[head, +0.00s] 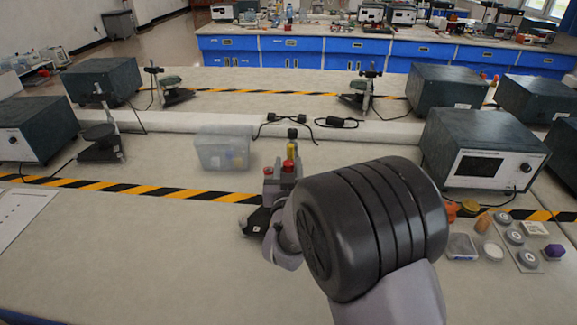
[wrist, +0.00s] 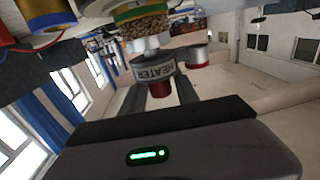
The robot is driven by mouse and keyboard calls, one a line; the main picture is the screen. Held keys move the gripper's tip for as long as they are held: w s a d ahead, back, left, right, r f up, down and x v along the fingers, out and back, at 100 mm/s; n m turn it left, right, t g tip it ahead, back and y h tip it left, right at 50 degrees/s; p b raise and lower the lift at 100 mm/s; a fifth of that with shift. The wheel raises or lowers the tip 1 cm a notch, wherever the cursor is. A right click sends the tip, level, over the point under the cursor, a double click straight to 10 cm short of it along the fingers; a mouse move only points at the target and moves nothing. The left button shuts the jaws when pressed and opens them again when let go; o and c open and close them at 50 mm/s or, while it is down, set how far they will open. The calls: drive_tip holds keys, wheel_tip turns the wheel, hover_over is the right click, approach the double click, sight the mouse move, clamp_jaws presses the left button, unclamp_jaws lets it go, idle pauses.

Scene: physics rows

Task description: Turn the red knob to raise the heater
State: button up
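The heater stand shows in the wrist view as a grey block labelled HEATER (wrist: 153,67), with a red knob (wrist: 160,89) below the label. In the head view, the grey stand (head: 284,178) with red caps and a yellow-and-red column stands at mid-table, partly behind my arm. My gripper (wrist: 160,98) has its dark fingers on either side of the red knob, apparently with gaps between. In the head view my dark gripper (head: 258,222) is just in front of the stand, mostly covered by my arm. Whether a finger touches the knob is unclear.
A second red-ended cylinder (wrist: 194,60) sits close to the right of the label. A clear plastic box (head: 222,151) stands left of the stand. A grey instrument box (head: 482,150) and small dishes (head: 494,252) are at right.

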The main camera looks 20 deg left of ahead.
clamp_jaws()
drive_tip(key=shift+n+g+y, duration=0.3)
drive_tip(key=shift+n+y, duration=0.1)
drive_tip(key=shift+y, duration=0.2)
drive_tip(key=n+y, duration=0.1)
drive_tip(key=n+g+y, duration=0.1)
drive_tip(key=y, duration=0.1)
drive_tip(key=shift+w+d+g, duration=0.1)
drive_tip(key=shift+d+g, duration=0.05)
drive_tip(key=shift+g, duration=0.15)
drive_tip(key=n+g+y, duration=0.3)
drive_tip(key=y, duration=0.1)
drive_tip(key=shift+n+g, duration=0.3)
drive_tip(key=shift+n, duration=0.1)
drive_tip(key=n+g+y+p, duration=0.1)
drive_tip(key=n+g+y, duration=0.1)
drive_tip(key=g, duration=0.1)
drive_tip(key=n+g+y+p, duration=0.1)
drive_tip(key=n+g, duration=0.2)
drive_tip(key=g, duration=0.1)
drive_tip(key=shift+r+g+y, duration=0.15)
drive_tip(key=shift+g+y, duration=0.15)
drive_tip(key=shift+y, duration=0.1)
drive_tip(key=n+g+p, duration=0.2)
drive_tip(key=n+g, duration=0.1)
drive_tip(key=g, duration=0.2)
drive_tip(key=shift+n, duration=0.3)
drive_tip(key=shift+n+g, duration=1.1)
drive_tip(key=shift+g, duration=0.6)
